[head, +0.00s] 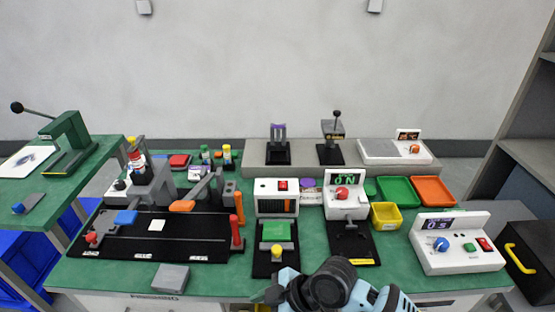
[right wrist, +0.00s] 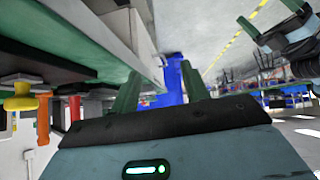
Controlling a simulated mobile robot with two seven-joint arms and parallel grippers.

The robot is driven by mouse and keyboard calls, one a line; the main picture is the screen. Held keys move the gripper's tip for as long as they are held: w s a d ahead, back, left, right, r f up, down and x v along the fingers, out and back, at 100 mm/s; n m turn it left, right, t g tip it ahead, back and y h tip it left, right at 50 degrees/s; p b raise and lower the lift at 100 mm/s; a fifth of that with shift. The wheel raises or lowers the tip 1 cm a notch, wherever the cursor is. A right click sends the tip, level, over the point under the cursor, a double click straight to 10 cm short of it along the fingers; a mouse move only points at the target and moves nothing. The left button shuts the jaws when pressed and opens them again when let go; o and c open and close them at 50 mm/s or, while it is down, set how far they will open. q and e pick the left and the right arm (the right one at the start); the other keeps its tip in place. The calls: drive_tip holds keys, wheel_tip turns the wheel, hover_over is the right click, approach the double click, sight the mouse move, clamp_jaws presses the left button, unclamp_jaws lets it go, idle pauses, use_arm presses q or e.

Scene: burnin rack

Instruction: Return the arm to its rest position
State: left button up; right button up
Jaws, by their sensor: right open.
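My right arm (head: 335,286), light blue with dark joints, shows at the bottom centre of the head view, at the front edge of the green table (head: 205,278). In the right wrist view my right gripper (right wrist: 160,78) has its two green fingers spread apart with nothing between them. The fingers point along the side of a bench, with open room and floor beyond. In the head view the gripper is mostly hidden at the bottom edge.
A black board with grey fixtures (head: 180,247) fills the table's left. A white console (head: 460,258) stands at the right, near green (head: 397,178), orange (head: 433,203) and yellow (head: 385,222) trays. A grey block (head: 171,278) lies at the front edge. A shelf (head: 530,130) stands right.

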use_arm(q)
drive_tip(key=shift+t, duration=0.5)
drive_tip(key=w+r+p, duration=0.1)
drive_tip(key=r, duration=0.1)
drive_tip(key=w+r+p, duration=0.1)
drive_tip(key=r, duration=0.1)
drive_tip(key=shift+w+a+p, duration=0.2)
drive_tip(key=shift+w+p, duration=0.1)
drive_tip(key=shift+p, duration=0.05)
use_arm(e)
drive_tip(key=s+d+f+m+t+h, duration=0.3)
drive_tip(key=s+d+f+m, duration=0.3)
drive_tip(key=s+d, duration=0.5)
drive_tip(key=s+d+f+m+t+h, duration=0.4)
drive_tip(key=s+d+f+m, duration=0.3)
drive_tip(key=s+d+m, duration=0.3)
drive_tip(key=s+d+t, duration=0.1)
drive_tip(key=d, duration=0.2)
drive_tip(key=shift+f, duration=0.2)
